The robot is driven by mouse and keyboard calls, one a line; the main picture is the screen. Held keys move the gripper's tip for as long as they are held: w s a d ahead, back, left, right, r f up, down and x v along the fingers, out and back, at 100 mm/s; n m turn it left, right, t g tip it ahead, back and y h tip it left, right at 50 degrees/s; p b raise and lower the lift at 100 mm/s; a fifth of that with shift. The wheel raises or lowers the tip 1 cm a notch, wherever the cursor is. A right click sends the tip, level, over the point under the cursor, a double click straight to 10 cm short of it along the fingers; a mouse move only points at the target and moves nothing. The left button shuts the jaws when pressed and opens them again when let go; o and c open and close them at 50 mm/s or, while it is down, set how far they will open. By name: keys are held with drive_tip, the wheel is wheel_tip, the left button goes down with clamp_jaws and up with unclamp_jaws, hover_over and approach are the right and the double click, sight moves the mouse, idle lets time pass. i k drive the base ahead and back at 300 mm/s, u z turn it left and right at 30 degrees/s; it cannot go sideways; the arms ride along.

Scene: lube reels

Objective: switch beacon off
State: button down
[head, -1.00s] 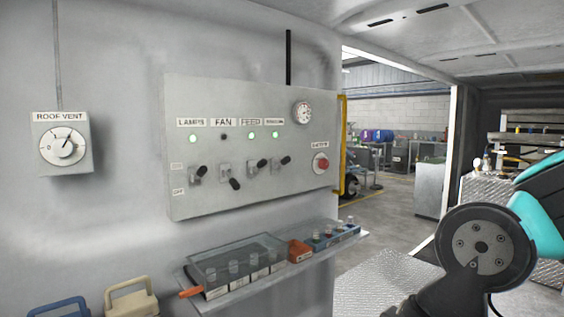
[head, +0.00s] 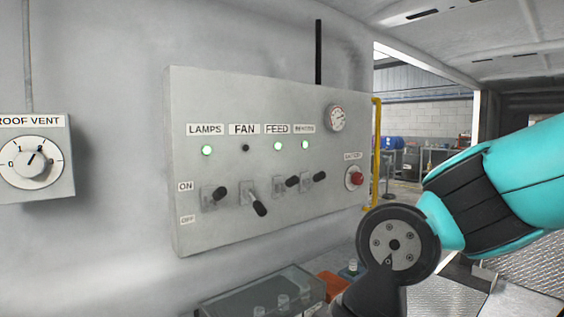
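A grey switch panel (head: 215,120) is fixed to the wall in the head view. Its rightmost small label (head: 304,128) is blurred but appears to read beacon. The lamp under that label (head: 305,145) glows green. The beacon switch (head: 319,176) below it has its black lever tilted up and to the right, towards the ON row. My gripper is out of the picture; only my arm links show, at the right and lower right, apart from the panel as far as I can see.
LAMPS lever (head: 219,193) and FEED lever (head: 292,181) are up, with green lamps lit. FAN lever (head: 260,208) is down, its lamp dark. A red knob (head: 356,179) and a gauge (head: 337,118) are at the right. A clear-lidded box (head: 262,295) stands below.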

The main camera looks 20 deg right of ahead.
sight(318, 177)
drive_tip(key=z, duration=0.2)
drive_tip(key=i, duration=1.25)
drive_tip(key=z, duration=0.4)
